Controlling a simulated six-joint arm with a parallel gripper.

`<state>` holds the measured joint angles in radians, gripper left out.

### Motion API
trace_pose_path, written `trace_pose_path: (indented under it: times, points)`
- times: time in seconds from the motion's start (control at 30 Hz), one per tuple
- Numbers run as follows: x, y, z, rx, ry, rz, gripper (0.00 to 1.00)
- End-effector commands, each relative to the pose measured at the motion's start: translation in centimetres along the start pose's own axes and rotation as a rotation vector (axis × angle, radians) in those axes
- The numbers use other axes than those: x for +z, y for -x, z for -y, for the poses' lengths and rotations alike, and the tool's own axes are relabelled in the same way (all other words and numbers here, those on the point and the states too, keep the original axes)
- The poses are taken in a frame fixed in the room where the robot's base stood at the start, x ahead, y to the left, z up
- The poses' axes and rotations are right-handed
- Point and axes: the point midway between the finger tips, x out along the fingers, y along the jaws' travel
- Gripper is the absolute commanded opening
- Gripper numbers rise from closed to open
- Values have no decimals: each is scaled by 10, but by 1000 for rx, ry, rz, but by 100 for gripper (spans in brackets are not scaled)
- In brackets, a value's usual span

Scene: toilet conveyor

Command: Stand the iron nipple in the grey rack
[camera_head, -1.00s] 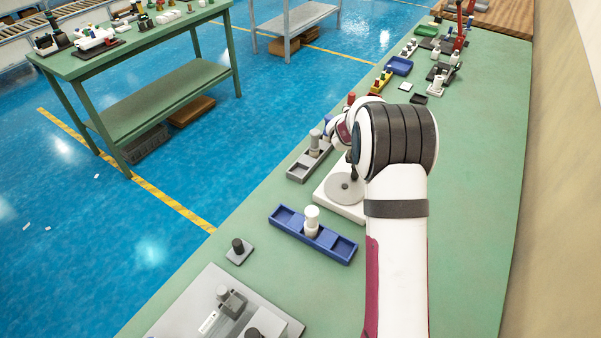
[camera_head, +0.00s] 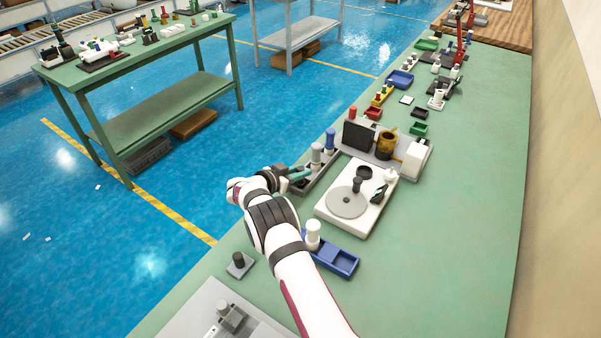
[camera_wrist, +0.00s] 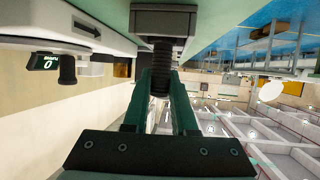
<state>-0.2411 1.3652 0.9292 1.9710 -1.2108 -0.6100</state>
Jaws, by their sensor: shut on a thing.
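The grey rack (camera_head: 319,174) lies along the left side of the green bench, beside the white plate device. It holds a pale grey cylinder (camera_head: 316,153) and a blue one (camera_head: 330,139) standing upright. My gripper (camera_head: 299,172) is at the rack's near end, reaching in from the left. In the wrist view my gripper (camera_wrist: 161,88) is shut on the dark, threaded iron nipple (camera_wrist: 160,66). The nipple's far end meets a dark grey block of the rack (camera_wrist: 164,20). I cannot tell how deep it sits. In the head view the nipple is not clearly visible.
The white device (camera_head: 366,213) with a round disc stands right of the rack. A blue tray (camera_head: 337,259) with a white cylinder (camera_head: 313,232) is nearer, partly behind my arm. A grey board (camera_head: 385,150) with several parts stands behind. The right side of the bench is clear.

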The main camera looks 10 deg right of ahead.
Motion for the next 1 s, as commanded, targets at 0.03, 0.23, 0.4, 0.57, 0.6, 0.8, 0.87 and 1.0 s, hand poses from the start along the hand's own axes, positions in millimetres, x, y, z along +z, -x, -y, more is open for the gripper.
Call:
trace_pose_path:
  times: [0.03, 0.23, 0.4, 0.57, 0.6, 0.8, 0.87, 1.0]
  points:
    - [4, -2, 0, 0, 0, -1, 0]
    - [4, -2, 0, -1, -2, -1, 0]
    - [8, -4, 0, -1, -2, -1, 0]
    - [8, -4, 0, -1, -2, -1, 52]
    - [8, -4, 0, -1, -2, -1, 55]
    - [8, -4, 0, -1, -2, -1, 55]
    - [6, -3, 0, -1, -2, -1, 55]
    - [3, 19, 2, -4, 1, -2, 55]
